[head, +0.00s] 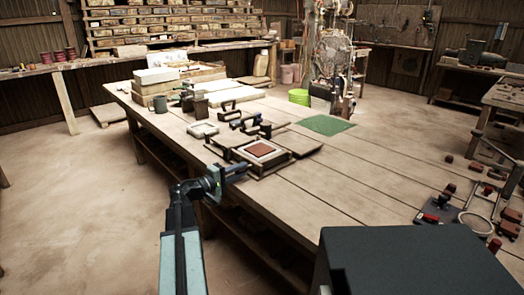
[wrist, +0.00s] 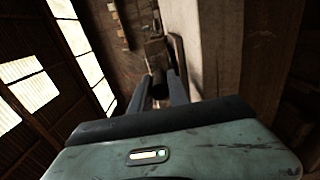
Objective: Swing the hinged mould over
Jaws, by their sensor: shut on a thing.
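The hinged mould (head: 262,166) lies on the long wooden workbench, a dark square frame with a pale inner border around a red-brown tile (head: 260,149). My gripper (head: 242,166) is at its near left corner, low over the bench edge. In the wrist view my gripper (wrist: 161,88) has its two fingers closed on a dark handle-like part (wrist: 160,90). I take this to be the mould's handle; the link to the frame is hard to see in the dark.
Dark clamp-like tools (head: 250,122) stand just behind the mould. A green mat (head: 327,125) lies to the right and pale blocks (head: 157,76) are stacked at the back left. The bench (head: 345,178) is bare right of the mould. A dark box (head: 410,260) fills the lower right.

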